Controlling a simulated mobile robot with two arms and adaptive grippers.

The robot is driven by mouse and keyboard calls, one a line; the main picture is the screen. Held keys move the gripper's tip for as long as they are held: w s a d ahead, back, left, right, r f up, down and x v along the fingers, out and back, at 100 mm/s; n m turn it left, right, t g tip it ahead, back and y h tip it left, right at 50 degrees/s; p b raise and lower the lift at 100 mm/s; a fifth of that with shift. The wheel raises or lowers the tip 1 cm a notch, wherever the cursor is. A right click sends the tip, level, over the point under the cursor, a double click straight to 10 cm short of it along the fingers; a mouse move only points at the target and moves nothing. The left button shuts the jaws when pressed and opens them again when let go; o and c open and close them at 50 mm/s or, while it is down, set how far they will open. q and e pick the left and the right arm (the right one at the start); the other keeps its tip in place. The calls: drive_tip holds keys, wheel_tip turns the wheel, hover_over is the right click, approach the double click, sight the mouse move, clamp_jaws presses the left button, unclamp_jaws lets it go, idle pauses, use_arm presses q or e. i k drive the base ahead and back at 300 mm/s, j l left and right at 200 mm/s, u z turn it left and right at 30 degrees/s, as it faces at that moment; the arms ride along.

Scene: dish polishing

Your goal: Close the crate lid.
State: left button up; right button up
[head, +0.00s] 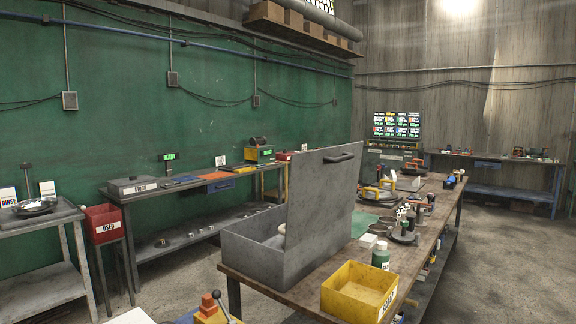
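The grey crate (298,264) stands at the near left end of the long wooden workbench (405,262). Its grey lid (322,205) is open and stands nearly upright along the crate's right side, tilted a little. A dark handle (339,158) sits near the lid's top edge. A small pale object (283,229) shows inside the crate, partly hidden by the lid. Neither of my grippers is in view.
A yellow bin (349,290) stands right of the crate, with a green bottle (381,255) behind it. Tools crowd the bench farther back. A red bin (104,224) and side benches line the green wall. Floor is free at right (500,260).

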sight(323, 182)
drive_tip(key=i+l+u, duration=0.1)
drive_tip(key=u, duration=0.35)
drive_tip(key=i+l+u, duration=0.15)
drive_tip(key=u, duration=0.25)
drive_tip(key=i+l+u, duration=0.2)
drive_tip(key=u, duration=0.25)
